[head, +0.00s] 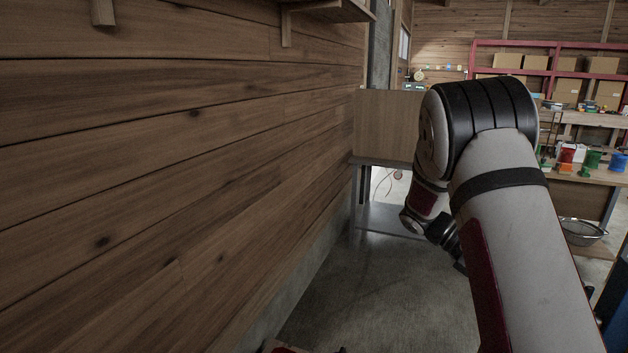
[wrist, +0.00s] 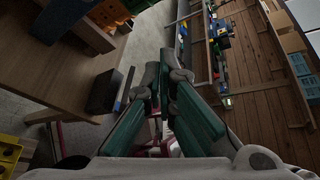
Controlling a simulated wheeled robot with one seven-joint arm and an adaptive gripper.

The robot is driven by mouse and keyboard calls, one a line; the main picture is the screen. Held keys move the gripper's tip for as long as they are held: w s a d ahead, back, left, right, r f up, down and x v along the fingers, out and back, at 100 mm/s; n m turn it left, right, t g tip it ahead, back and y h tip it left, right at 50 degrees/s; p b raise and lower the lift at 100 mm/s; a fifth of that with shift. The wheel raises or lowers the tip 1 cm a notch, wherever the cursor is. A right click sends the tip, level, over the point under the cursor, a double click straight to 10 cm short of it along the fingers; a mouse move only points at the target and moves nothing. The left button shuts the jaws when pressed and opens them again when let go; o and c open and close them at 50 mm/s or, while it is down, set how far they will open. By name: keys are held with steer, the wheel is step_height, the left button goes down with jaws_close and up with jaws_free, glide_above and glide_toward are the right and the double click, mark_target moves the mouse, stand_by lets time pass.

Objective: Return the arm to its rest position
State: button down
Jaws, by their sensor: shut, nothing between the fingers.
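My gripper (wrist: 164,78) shows in the wrist view, its two green-padded fingers brought together at the tips with nothing held between them. In the head view my white and black arm rises from the lower right, bends at a large black-banded joint, and drops behind it toward the floor. The gripper's fingers cannot be made out there, hidden or too small beyond the forearm.
A plank wall (head: 150,150) runs close along the left. Ahead stand a wooden cabinet (head: 385,125) and a red-framed shelf (head: 545,44) with boxes. A metal strainer (head: 582,232) is at the right. The concrete floor (head: 375,290) between wall and arm is clear.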

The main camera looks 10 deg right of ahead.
steer(key=s+a+r+m+t+y, duration=0.3)
steer(key=s+a+m+t, duration=0.2)
steer(key=a, duration=0.4)
steer(key=s+a+r+m+t+y, duration=0.3)
steer(key=s+a+m+t, duration=0.2)
steer(key=a+m, duration=0.3)
steer(key=s+a+r+m+t+y, duration=0.2)
steer(key=s+a+m+t, duration=0.3)
steer(key=a, duration=0.5)
steer(key=shift+s+r+m+y+p, duration=0.35)
steer(key=shift+r+m, duration=0.4)
steer(key=shift+m, duration=0.25)
steer(key=shift+d, duration=0.15)
